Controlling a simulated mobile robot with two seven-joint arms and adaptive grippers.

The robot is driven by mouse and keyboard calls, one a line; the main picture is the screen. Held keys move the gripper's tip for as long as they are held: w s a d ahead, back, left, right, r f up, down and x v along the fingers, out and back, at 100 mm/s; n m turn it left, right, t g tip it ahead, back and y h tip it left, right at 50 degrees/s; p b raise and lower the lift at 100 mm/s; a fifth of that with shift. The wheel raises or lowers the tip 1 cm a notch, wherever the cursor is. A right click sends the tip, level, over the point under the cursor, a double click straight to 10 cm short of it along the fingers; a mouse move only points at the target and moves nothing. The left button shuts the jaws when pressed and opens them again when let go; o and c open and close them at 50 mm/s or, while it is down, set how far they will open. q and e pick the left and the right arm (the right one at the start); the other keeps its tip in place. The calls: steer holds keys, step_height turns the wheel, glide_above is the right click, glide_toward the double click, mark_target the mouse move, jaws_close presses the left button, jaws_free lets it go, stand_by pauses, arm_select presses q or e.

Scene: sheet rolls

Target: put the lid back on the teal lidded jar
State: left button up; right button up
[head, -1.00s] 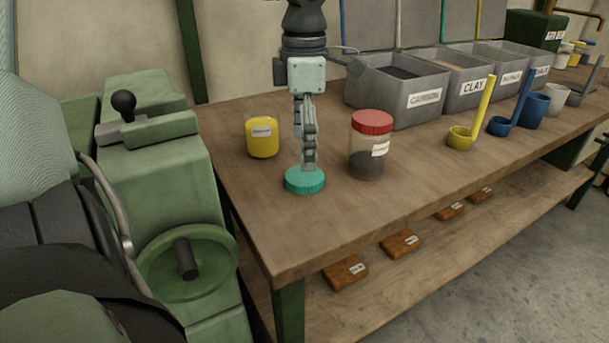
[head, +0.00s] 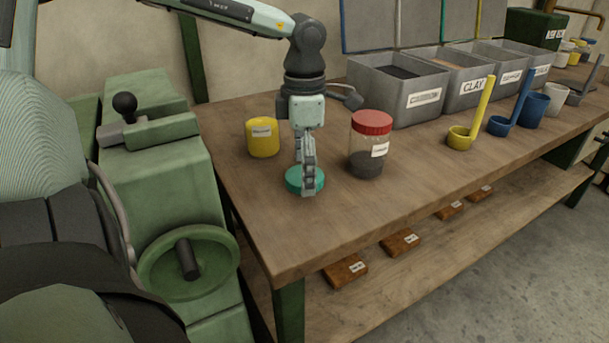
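The round teal lid (head: 293,181) is low at the near left part of the bench top. No jar body shows under it, and I cannot see an open teal jar elsewhere. My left gripper (head: 306,182) points straight down at the lid. One finger hangs in front of the lid's near side and hides part of it; the other finger is mostly hidden behind. I cannot tell whether the fingers press on the lid. My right gripper is not in view.
A clear jar with a red lid (head: 371,146) stands close right of the gripper. A yellow container (head: 263,138) stands to its left. Grey bins (head: 415,98), a yellow ladle (head: 461,137) and a blue ladle (head: 501,125) are farther right. The bench front (head: 370,215) is clear.

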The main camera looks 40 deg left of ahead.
arm_select(q)
steer(key=c, duration=1)
steer(key=shift+r, duration=0.15)
step_height(320, 180, up, 18)
steer(key=shift+f, duration=0.1)
